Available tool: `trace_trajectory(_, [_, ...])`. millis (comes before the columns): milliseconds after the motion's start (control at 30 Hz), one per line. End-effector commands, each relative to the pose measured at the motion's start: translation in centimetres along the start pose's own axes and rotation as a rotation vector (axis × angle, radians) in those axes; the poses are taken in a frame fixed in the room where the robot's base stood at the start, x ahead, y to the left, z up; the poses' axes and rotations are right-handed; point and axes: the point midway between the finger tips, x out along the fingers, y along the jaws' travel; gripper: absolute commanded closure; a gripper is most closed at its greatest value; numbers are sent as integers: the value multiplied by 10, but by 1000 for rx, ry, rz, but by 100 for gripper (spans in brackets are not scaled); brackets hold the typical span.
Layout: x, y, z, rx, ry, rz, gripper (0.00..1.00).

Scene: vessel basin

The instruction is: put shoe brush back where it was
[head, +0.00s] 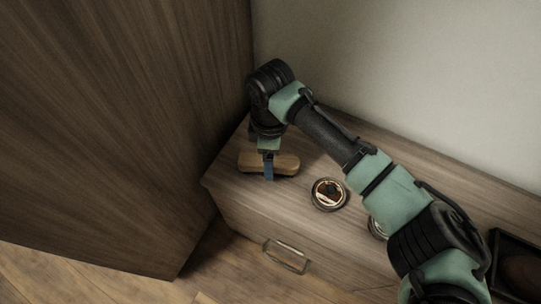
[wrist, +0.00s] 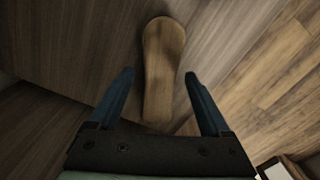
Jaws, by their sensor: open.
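The shoe brush (head: 284,164) has a tan wooden back and lies on top of the low wooden cabinet (head: 310,213), near its left end. In the wrist view the brush (wrist: 162,65) runs lengthwise between the two blue fingers, with a gap on each side. My gripper (head: 268,172) is above and at the brush, pointing down, and its fingers are open. One finger hides part of the brush in the head view. The wrist view also shows my gripper (wrist: 158,82) open around it. The brush's bristles are hidden.
A round tin (head: 328,194) with a red and dark label sits right of the brush. Another round tin (head: 377,228) is partly hidden behind my arm. A dark tray (head: 515,262) is at the far right. A tall wooden panel (head: 110,120) stands close on the left.

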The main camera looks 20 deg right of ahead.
Motion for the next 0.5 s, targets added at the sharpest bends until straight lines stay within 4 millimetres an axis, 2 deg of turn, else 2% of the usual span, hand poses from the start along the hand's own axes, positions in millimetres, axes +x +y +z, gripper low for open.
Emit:
trace_trajectory(300, [-71, 0, 0, -1, 1, 2, 18])
trace_trajectory(500, [-103, 0, -1, -1, 0, 1, 18])
